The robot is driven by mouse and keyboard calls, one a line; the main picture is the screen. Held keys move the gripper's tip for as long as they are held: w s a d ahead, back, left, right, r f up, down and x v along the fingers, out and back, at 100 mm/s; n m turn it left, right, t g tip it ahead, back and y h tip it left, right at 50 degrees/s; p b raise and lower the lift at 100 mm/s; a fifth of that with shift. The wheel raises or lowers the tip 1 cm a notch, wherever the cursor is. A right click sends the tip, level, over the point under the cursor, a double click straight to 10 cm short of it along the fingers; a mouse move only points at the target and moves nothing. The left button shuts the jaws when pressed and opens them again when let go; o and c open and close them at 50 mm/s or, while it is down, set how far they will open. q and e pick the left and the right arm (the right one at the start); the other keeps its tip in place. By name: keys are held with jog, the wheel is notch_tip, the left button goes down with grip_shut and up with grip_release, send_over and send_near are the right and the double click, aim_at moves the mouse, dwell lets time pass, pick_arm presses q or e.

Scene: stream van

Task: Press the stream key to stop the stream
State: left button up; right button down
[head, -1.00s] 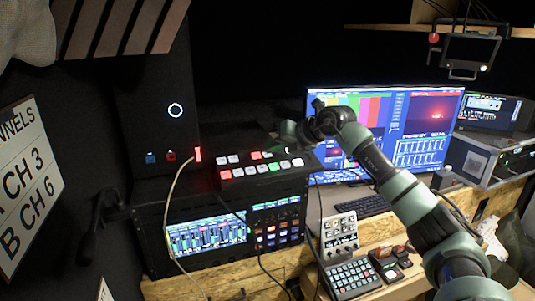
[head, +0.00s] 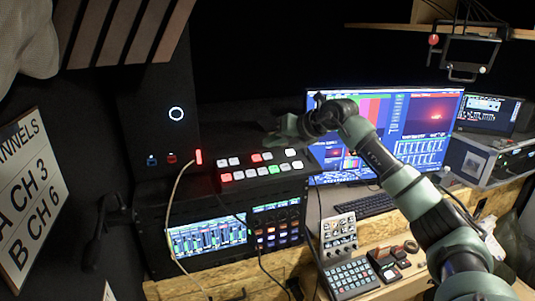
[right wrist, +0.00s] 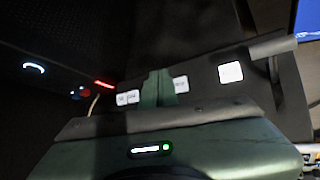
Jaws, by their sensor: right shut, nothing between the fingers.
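A black switcher panel (head: 262,187) with two rows of lit keys sits on top of the rack in the head view. Its keys glow white, red and green. I cannot tell from the lettering which one is the stream key. My right gripper (head: 278,135) is shut and empty, above the panel's back edge toward its right part. In the right wrist view my shut fingers (right wrist: 158,88) stand in front of several white-lit keys (right wrist: 128,98) and hide part of the row. I cannot tell whether the fingertips touch anything. My left gripper is not in view.
A dark tower (head: 150,105) with a ring light and a red-lit strip stands left of the panel. A monitor (head: 425,115) stands behind my right arm. A mixer (head: 339,238) and keypad (head: 352,277) lie at the front right. Cables hang across the rack front.

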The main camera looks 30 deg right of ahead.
aim_at(273, 164)
jog(key=r+p, duration=0.1)
jog(key=r, duration=0.1)
jog(key=s+r+p, duration=0.1)
jog(key=shift+a+r, duration=0.1)
jog(key=shift+r, duration=0.25)
dwell(0.5)
